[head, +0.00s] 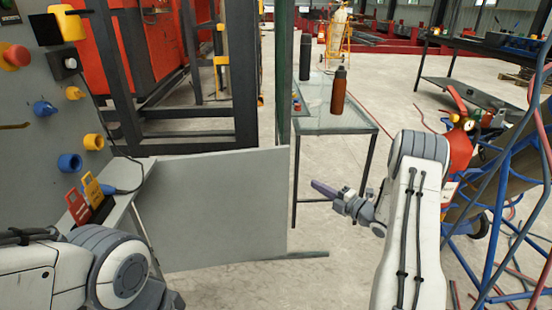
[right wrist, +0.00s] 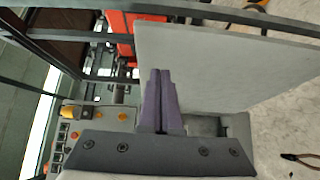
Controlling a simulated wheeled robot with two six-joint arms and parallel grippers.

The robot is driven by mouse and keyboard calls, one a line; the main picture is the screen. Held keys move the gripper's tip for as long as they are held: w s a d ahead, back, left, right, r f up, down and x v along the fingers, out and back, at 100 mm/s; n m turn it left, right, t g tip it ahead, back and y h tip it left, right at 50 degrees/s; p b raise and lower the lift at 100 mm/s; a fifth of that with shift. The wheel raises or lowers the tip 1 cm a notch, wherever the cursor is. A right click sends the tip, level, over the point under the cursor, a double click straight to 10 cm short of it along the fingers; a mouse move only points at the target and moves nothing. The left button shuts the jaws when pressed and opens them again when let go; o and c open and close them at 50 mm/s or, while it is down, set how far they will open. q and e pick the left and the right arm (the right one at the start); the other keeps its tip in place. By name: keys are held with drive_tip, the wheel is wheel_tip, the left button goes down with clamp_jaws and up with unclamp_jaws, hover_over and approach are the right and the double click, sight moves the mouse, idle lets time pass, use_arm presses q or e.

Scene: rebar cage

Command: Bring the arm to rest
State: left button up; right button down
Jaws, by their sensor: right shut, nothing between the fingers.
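My right gripper (head: 318,186) is in the middle of the head view, in front of the small table, and points left. Its purple fingers are together and hold nothing. In the right wrist view the right gripper (right wrist: 160,78) shows its two fingers side by side and closed, in front of a grey panel (right wrist: 205,70). My left arm is at the lower left of the head view, but its gripper is out of the picture.
A control panel (head: 22,95) with knobs stands at the left, above a grey board (head: 220,210). A glass-topped table (head: 335,118) bears a brown bottle (head: 338,93) and a dark bottle (head: 305,58). A blue frame (head: 490,240) with hoses stands right of my right arm.

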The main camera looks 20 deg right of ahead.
drive_tip(key=w+a+r+m+g+h, duration=0.2)
drive_tip(key=w+a, duration=0.1)
drive_tip(key=a, duration=0.4)
drive_tip(key=w+a+r+m+g+h, duration=0.1)
drive_tip(key=w+a+r+m+g, duration=0.15)
drive_tip(key=a, duration=0.45)
drive_tip(key=s+a+r+m+g+h, duration=0.25)
drive_tip(key=s+a+m+g, duration=0.2)
drive_tip(key=s+a, duration=0.6)
drive_tip(key=s+a+r+m+g, duration=0.1)
drive_tip(key=s+a+m+g, duration=0.3)
drive_tip(key=s, duration=1.1)
drive_tip(key=s+a+m+g, duration=0.25)
drive_tip(key=s+a, duration=0.25)
drive_tip(key=s, duration=1.1)
wheel_tip(320, 180, up, 29)
drive_tip(key=g+p, duration=0.1)
drive_tip(key=p, duration=2.8)
drive_tip(key=shift+s, duration=0.15)
drive_tip(key=shift+h, duration=0.25)
